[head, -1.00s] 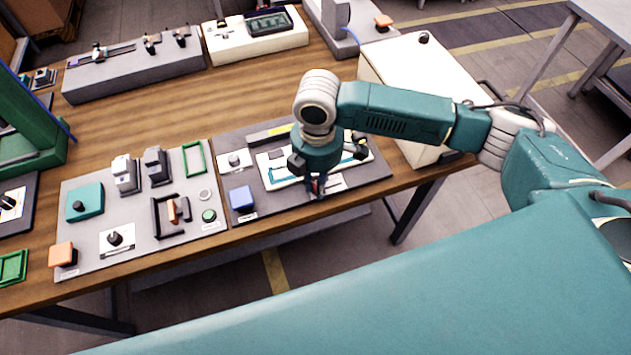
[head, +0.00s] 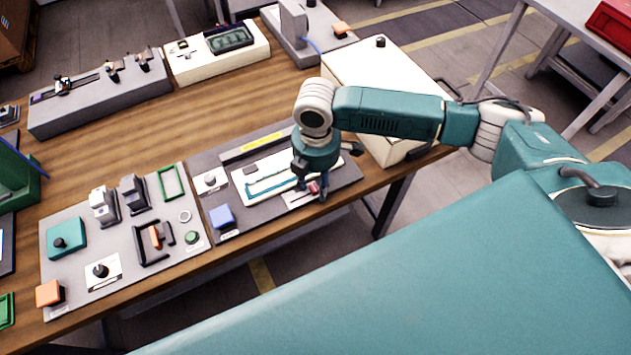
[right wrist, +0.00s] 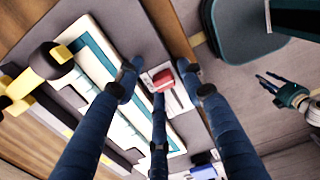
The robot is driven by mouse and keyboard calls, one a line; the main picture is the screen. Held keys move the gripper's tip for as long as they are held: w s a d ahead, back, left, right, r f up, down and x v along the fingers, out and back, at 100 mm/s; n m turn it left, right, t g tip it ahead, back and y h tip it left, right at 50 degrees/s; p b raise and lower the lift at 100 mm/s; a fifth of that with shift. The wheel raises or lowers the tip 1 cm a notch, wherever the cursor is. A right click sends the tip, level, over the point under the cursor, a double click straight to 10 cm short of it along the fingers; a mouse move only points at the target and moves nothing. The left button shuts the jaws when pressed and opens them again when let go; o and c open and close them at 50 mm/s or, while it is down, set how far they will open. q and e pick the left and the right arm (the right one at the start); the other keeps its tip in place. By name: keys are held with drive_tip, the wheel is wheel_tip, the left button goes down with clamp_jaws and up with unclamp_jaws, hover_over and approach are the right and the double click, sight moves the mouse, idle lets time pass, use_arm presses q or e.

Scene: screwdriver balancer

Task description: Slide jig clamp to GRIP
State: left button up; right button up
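The jig clamp appears as a small red block (head: 314,187) on a white plate at the front of the dark jig board (head: 345,180). In the right wrist view, the red block (right wrist: 163,79) sits between my right gripper's fingers (right wrist: 160,78). Gaps show at its left and right sides, and the third finger reaches close to it; contact is unclear. My right gripper (head: 311,190) points down over the board and partly hides the clamp. Any GRIP marking is unreadable. What looks like my left gripper (right wrist: 276,86) hangs off to the right in the wrist view, fingers apart.
A blue block (head: 222,216) and a white panel with a teal track (head: 262,186) share the board. A yellow-and-black part (right wrist: 45,65) stands beside it in the wrist view. A grey panel (head: 75,285) with several fixtures lies left. A white box (head: 375,65) stands behind.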

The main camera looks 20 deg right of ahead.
drive_tip(key=shift+r, duration=0.1)
drive_tip(key=shift+a+r, duration=0.1)
drive_tip(key=shift+r, duration=0.25)
wheel_tip(320, 180, up, 11)
idle(0.5)
